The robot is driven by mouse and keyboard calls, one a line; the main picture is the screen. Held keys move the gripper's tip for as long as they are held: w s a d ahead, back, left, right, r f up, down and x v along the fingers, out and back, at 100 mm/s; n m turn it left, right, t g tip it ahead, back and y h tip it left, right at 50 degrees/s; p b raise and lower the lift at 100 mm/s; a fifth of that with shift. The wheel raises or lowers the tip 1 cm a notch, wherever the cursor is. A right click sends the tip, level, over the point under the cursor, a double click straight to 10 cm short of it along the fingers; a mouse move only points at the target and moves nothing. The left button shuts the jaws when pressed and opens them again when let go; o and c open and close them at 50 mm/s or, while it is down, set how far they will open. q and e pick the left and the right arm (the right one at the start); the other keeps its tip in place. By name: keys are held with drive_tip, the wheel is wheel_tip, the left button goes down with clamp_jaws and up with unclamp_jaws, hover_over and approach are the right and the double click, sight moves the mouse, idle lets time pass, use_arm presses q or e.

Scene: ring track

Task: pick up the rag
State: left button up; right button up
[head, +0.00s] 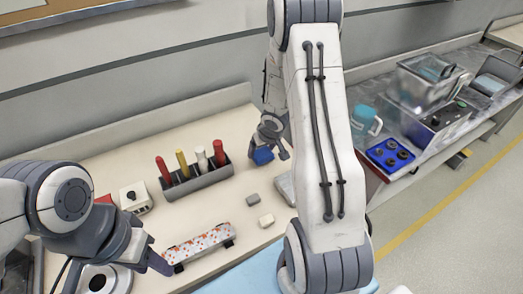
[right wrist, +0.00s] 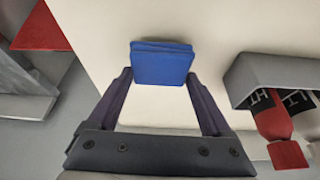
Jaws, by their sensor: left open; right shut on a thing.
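The rag (right wrist: 162,63) is a small blue folded cloth. My right gripper (right wrist: 158,80) is shut on it, with one finger at each side of the rag in the right wrist view. In the head view the rag (head: 263,156) shows at the tip of my right gripper (head: 270,148), over the back right part of the table. My left gripper (head: 160,262) is open at the front left, close to a patterned board; its fingers are partly hidden.
A grey holder (head: 198,181) with red, yellow and white tools stands left of the rag. The patterned board (head: 200,243) lies at the front, and small grey blocks (head: 253,200) lie between.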

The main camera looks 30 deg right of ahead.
sight(263, 149)
drive_tip(key=r, duration=0.1)
drive_tip(key=r+p, duration=0.1)
drive_tip(key=d+r+p, duration=0.1)
drive_tip(key=shift+s+r, duration=0.1)
drive_tip(key=shift+s, duration=0.3)
use_arm(q)
wheel_tip(263, 149, up, 9)
drive_tip(key=p, duration=0.5)
drive_tip(key=shift+f+p, duration=0.15)
drive_tip(key=shift+p, duration=0.2)
use_arm(e)
drive_tip(key=s+d+r, duration=0.5)
drive_tip(key=s+d, duration=0.2)
drive_tip(key=shift+d+r, duration=0.25)
drive_tip(key=shift+d, duration=0.05)
